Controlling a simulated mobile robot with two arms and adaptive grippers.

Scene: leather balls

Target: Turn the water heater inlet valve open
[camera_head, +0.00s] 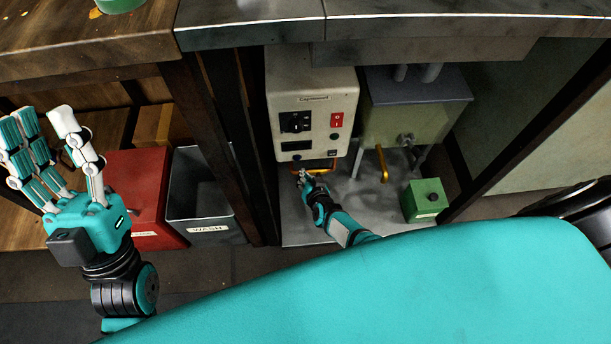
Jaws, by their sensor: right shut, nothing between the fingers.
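The cream water heater box (315,95) stands under the counter, with a dark switch, a red switch and a knob on its front. A copper-coloured pipe (325,169) shows just below its bottom edge. My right gripper (303,176) is at this pipe, shut with nothing in it. I cannot tell whether it touches the pipe. The inlet valve itself is not clearly visible; the hand may cover it. My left gripper (45,122) is raised at the far left, open and empty, away from the heater.
A dark counter (400,28) overhangs the heater. A greenish tank (400,125) with a bent copper pipe (382,163) stands to its right, a green box (426,200) below. A grey bin marked WASH (200,215) and a red box (140,185) stand left, beyond a dark post (235,140).

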